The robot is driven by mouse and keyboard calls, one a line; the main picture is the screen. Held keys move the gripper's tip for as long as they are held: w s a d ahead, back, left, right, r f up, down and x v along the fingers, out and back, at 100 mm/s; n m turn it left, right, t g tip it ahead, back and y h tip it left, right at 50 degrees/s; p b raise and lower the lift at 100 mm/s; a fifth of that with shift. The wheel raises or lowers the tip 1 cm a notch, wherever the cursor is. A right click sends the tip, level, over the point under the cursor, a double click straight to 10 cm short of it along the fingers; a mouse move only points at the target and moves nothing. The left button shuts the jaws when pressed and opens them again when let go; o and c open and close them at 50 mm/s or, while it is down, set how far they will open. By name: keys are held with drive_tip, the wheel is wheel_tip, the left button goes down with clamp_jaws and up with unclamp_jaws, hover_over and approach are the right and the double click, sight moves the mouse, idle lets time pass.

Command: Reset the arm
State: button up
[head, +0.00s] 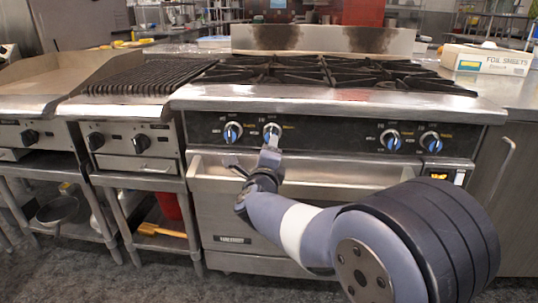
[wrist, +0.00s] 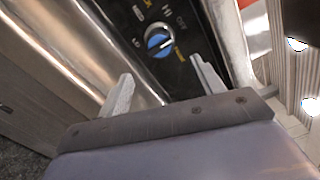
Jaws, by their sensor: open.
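My gripper (head: 254,160) is at the front of the stove (head: 225,206), by the control panel (head: 340,136). A blue-and-silver knob (head: 271,131) is just above the gripper's upper finger in the head view. In the wrist view my gripper (wrist: 163,84) has two grey fingers spread wide with nothing between them. The knob (wrist: 159,41) shows beyond the gap between them, apart from the fingers, with yellow and white markings around it. My arm (head: 285,220) reaches in from the lower right.
A metal rail (head: 330,172) runs below the knobs. Burner grates (head: 325,73) cover the stove top. A ridged grill (head: 150,78) stands to the left. A foil sheets box (head: 487,60) sits on the right counter. Dark floor (head: 150,272) lies in front.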

drive_tip(key=w, duration=0.5)
drive_tip(key=w+b, duration=0.1)
drive_tip(key=w, duration=0.4)
drive_tip(key=shift+w+d, duration=0.2)
drive_tip(key=shift+w, duration=0.2)
drive_tip(key=shift+s, duration=0.1)
